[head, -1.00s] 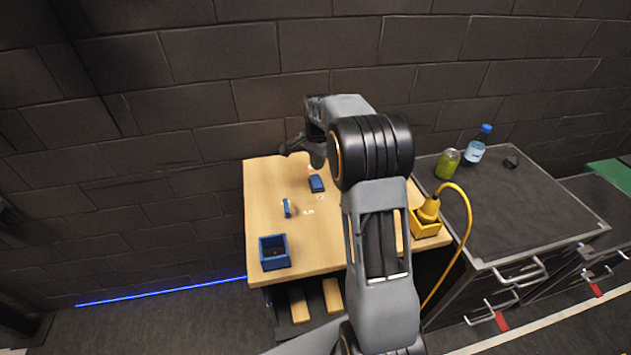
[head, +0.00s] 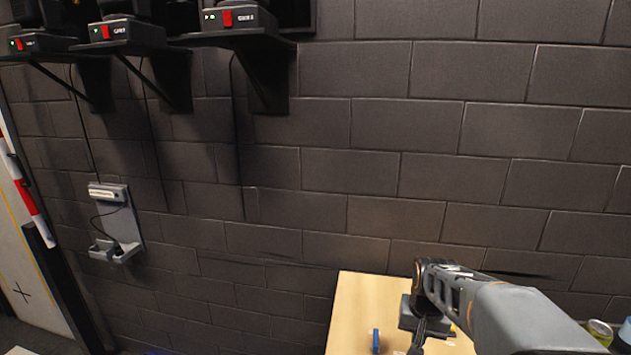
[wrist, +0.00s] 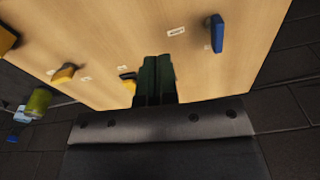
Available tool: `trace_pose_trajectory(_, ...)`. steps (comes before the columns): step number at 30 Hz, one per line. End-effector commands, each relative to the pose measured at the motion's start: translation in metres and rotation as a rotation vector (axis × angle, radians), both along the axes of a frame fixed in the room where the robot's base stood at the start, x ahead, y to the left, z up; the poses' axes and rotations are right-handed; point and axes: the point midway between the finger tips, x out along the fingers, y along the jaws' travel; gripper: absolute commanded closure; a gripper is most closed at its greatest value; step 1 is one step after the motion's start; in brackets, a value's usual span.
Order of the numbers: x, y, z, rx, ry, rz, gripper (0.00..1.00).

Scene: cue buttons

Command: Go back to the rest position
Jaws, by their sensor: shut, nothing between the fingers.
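My gripper (head: 417,343) hangs at the lower part of the head view, over the light wooden table (head: 362,300). In the wrist view the fingers of my gripper (wrist: 157,66) are together, with nothing between them. My arm reaches in from the lower right of the head view. The table top (wrist: 110,35) fills much of the wrist view, below the fingers.
A small blue piece (head: 376,341) stands on the table and shows in the wrist view (wrist: 217,34). Yellow pieces (wrist: 65,74) lie there too. A green can (head: 600,331) is at right. Shelves with devices (head: 228,18) and a holder (head: 115,222) hang on the wall.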

Motion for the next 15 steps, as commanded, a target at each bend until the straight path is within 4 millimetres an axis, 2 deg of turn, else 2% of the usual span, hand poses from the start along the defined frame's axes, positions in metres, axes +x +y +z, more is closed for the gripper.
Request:
trace_pose_trajectory(1,-0.017,0.008,0.008,-0.008,-0.027,0.058,1.00)
trace_pose_trajectory(6,-0.064,0.027,0.022,-0.034,-0.111,0.207,1.00)
trace_pose_trajectory(12,-0.101,0.042,0.033,-0.053,-0.205,0.276,1.00)
trace_pose_trajectory(15,-0.112,0.047,0.039,-0.058,-0.247,0.291,1.00)
